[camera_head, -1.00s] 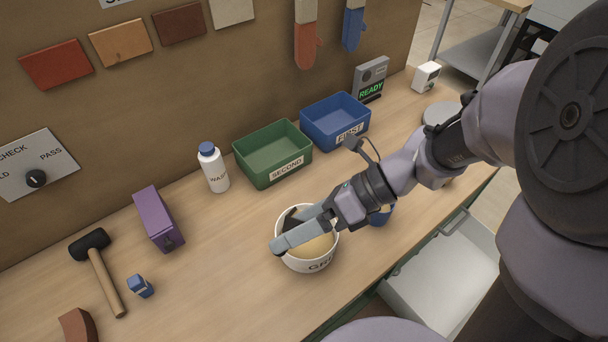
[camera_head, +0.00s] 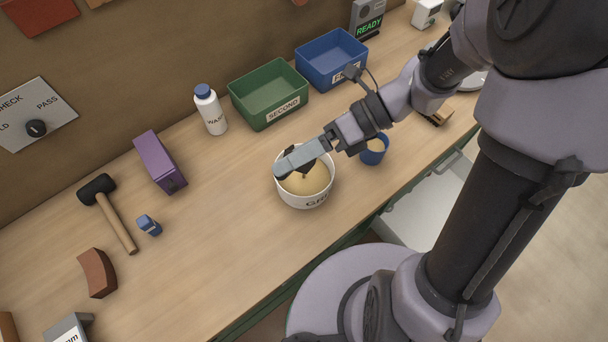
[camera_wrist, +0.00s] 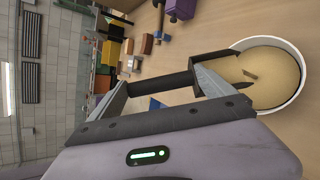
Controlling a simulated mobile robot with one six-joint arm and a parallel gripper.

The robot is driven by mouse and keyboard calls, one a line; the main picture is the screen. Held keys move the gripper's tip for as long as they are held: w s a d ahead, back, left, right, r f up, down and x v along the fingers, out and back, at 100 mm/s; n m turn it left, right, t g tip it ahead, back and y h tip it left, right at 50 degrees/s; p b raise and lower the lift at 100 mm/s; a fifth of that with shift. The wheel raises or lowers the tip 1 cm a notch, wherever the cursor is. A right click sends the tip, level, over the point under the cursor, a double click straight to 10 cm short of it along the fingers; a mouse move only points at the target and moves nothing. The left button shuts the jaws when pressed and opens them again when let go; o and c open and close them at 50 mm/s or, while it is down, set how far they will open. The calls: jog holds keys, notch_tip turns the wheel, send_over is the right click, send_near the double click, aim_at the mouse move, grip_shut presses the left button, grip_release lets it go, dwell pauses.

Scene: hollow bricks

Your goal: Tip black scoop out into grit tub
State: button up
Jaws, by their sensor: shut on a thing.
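The grit tub (camera_head: 304,200) is a white round tub with pale tan grit (camera_head: 310,180) inside. It stands upright on the bench, and in the wrist view the tub (camera_wrist: 297,62) is at the right. My gripper (camera_head: 297,160) is over the tub's back left part. It is shut on the black scoop, whose dark handle (camera_wrist: 160,87) runs between the fingers in the wrist view. The scoop's bowl (camera_wrist: 218,74) is tilted over the tub's opening. A small brown sliver (camera_wrist: 250,75) shows against the grit; I cannot tell if it is falling or lying there.
A blue cup (camera_head: 373,153) with tan contents stands close right of the tub. Behind are the green SECOND bin (camera_head: 283,113), the blue FIRST bin (camera_head: 331,80) and a white bottle (camera_head: 211,114). A purple box (camera_head: 158,163) and mallet (camera_head: 112,215) lie left. The bench front of the tub is clear.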

jog(key=shift+w+d+r+p, duration=0.15)
jog(key=shift+w+r+p, duration=0.25)
jog(key=shift+p, duration=0.2)
jog(key=shift+f+g, duration=0.1)
jog(key=shift+g, duration=0.2)
jog(key=shift+w+d+r+m+g+y+p, duration=0.25)
jog(key=shift+w+m+y+p, duration=0.2)
jog(key=shift+p, duration=0.5)
jog(key=shift+w+d+r+g+p, duration=0.15)
jog(key=shift+w+r+g+p, duration=0.1)
jog(key=shift+w+p, duration=0.25)
jog(key=shift+w+f+y, duration=0.1)
jog(key=shift+f+y, duration=0.05)
jog(key=shift+y, duration=0.1)
